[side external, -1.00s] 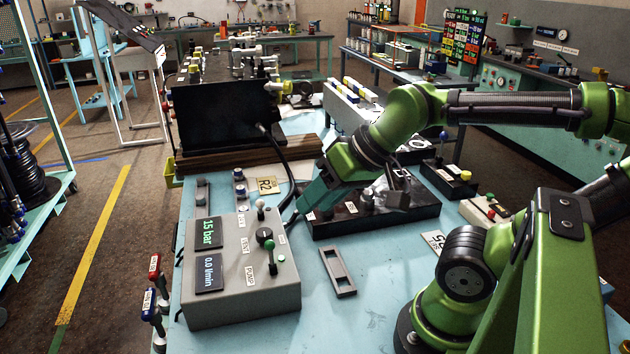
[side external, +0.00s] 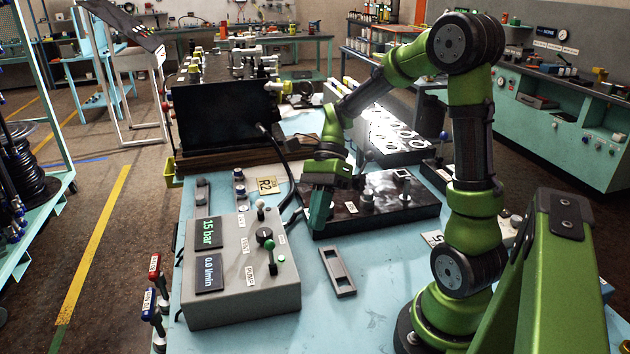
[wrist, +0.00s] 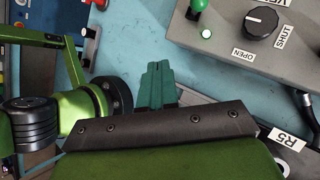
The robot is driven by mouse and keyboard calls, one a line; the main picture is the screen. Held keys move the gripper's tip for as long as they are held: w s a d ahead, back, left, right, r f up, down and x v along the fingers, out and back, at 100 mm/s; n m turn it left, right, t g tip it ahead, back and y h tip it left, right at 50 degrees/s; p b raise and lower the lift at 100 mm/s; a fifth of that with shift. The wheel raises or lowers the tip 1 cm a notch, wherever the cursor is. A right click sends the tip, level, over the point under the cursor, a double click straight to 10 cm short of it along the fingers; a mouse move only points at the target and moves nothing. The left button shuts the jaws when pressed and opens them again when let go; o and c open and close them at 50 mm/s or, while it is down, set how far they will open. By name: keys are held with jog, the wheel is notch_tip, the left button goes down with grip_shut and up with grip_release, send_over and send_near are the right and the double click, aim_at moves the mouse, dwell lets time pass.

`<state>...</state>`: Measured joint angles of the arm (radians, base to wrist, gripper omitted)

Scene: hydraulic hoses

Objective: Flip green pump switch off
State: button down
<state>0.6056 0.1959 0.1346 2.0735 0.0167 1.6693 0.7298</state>
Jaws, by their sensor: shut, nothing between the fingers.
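The grey control box (side external: 240,275) stands on the bench with the green-knobbed pump switch (side external: 269,247) on its sloped top, beside the PUMP label. A small green light (side external: 282,258) beside the switch is lit. The green knob also shows at the top edge of the wrist view (wrist: 198,6), partly cut off, with the lit light near it. My gripper (side external: 319,228) points down to the right of the box, apart from the switch. Its teal fingers are together and empty, and they also show in the wrist view (wrist: 158,68).
A black dial (side external: 264,235) and a white-tipped lever (side external: 260,206) sit behind the switch on the box. A dark slotted plate (side external: 338,272) lies to the right. A black manifold block (side external: 410,200) is behind my gripper. A black hose (side external: 280,155) runs down behind the box.

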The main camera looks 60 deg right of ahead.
jog(key=w+d+f+m+t+y, duration=0.3)
jog(key=d+f+m+t+y, duration=0.2)
jog(key=d+m+y, duration=0.5)
jog(key=shift+d+f+m, duration=0.15)
jog(key=shift+d+m, duration=0.05)
jog(key=shift+m, duration=2.9)
jog(key=shift+w, duration=0.1)
send_over(286, 255)
jog(key=shift+r, duration=0.2)
